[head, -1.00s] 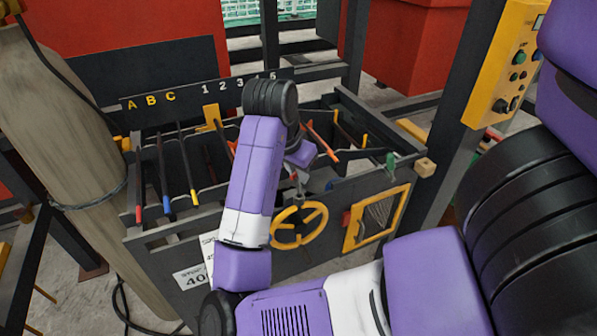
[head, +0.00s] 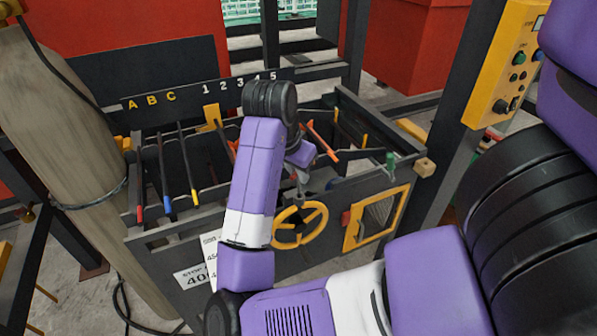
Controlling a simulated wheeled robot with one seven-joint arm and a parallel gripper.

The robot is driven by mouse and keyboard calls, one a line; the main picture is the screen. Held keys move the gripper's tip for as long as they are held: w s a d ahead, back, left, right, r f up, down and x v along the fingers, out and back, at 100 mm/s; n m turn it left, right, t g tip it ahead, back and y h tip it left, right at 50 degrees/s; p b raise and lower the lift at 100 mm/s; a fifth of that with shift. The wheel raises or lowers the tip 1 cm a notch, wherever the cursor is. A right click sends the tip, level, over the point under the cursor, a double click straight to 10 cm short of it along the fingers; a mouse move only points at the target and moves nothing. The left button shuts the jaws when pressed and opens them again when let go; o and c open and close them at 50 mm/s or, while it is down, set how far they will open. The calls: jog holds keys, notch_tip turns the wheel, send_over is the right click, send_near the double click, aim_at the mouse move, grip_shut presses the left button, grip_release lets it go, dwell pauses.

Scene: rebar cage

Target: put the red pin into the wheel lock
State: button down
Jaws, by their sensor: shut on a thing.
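The yellow handwheel (head: 300,225) is on the front panel of the dark steel rack. My gripper (head: 302,184) is just above the wheel's top rim, in front of the panel, pointing down. Its grey fingers are small in the picture and partly hidden by my forearm and wrist. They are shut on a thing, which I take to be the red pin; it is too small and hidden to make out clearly. The wheel lock's hole cannot be made out. I cannot tell whether the pin touches the lock.
The rack (head: 155,245) has slots with coloured-tipped bars and signs A B C and 1 to 5. A yellow-framed opening (head: 376,220) and a green handle (head: 390,161) are right of the wheel.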

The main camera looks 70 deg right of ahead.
aim_at(299, 187)
jog(key=shift+f+b, duration=2.05)
jog(key=shift+f, duration=0.6)
jog(key=c, duration=1.3)
grip_release()
jog(key=shift+r, duration=0.1)
jog(key=shift+p+v, duration=0.4)
jog(key=shift+v, duration=3.5)
